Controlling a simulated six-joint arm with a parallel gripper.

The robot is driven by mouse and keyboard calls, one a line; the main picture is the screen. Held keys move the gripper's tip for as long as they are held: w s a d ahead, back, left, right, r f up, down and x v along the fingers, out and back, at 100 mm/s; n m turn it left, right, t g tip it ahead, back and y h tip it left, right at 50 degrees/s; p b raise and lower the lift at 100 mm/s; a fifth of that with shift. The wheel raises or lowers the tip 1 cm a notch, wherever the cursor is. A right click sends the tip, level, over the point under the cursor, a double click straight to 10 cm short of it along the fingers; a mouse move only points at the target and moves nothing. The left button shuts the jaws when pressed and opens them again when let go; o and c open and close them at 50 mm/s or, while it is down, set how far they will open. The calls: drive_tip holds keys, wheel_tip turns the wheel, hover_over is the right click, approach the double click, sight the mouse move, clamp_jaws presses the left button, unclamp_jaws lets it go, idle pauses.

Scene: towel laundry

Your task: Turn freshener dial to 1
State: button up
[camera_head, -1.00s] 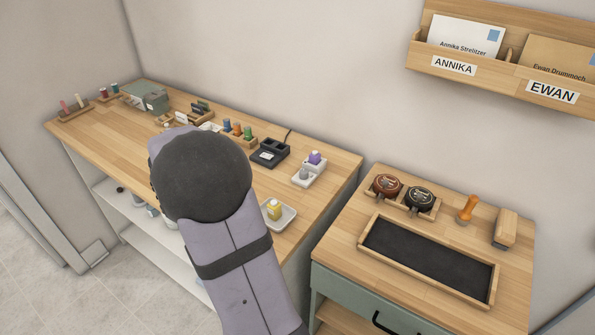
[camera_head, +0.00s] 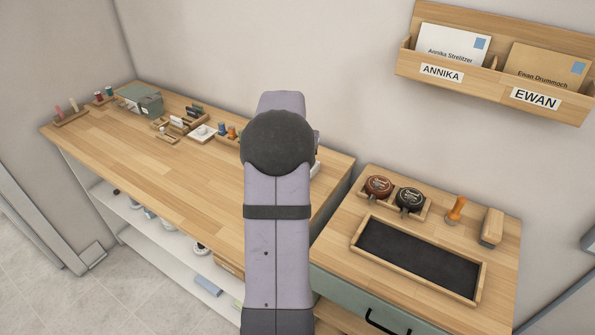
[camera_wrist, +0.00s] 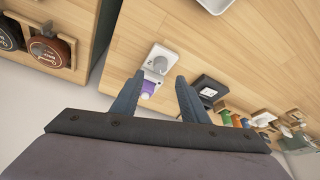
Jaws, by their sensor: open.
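The freshener is a small white unit with a round grey dial (camera_wrist: 160,64) and a purple part (camera_wrist: 148,87) in the wrist view. Small marks show on its white face beside the dial, too small to read surely. My gripper (camera_wrist: 159,78) is open, its two blue-grey fingers on either side of the freshener in the picture. Nothing is between the fingers in their grip, and I cannot tell the distance to the dial. In the head view my arm hides the gripper and nearly all of the freshener.
A black device (camera_wrist: 208,90) stands beside the freshener, with coloured spools (camera_wrist: 225,118) beyond. A white dish (camera_wrist: 215,4) is at the wrist view's top edge. Two round tins (camera_head: 409,199) and a dark tray (camera_head: 415,258) occupy the right cabinet. The left bench's front is clear.

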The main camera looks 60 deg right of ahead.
drive_tip(key=shift+p+x, duration=1.1)
drive_tip(key=shift+x, duration=2.25)
drive_tip(key=shift+c, duration=0.6)
clamp_jaws()
